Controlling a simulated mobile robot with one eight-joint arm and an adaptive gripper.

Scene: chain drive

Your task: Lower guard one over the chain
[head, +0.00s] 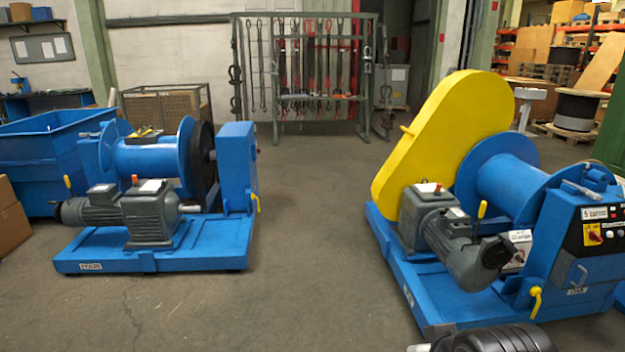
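A large yellow guard (445,140) with rounded ends stands tilted on the right-hand blue winch (520,185), beside its drum. A small yellow handle (405,130) sticks out from its left edge. No chain shows at this winch; the guard hides what is behind it. I cannot read which guard is number one. The left-hand blue winch (150,262) shows a dark wheel (203,165) beside its drum and no yellow guard. My gripper (480,342) seems to be the black shape at the bottom edge, cut off by the frame. Its fingers cannot be made out.
The right winch's control box (590,225) has a red and yellow switch. A grey motor (465,250) sits at its front. A rack with hanging slings (305,75) stands at the back. A blue bin (40,160) is at left. The floor between the winches (310,230) is clear.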

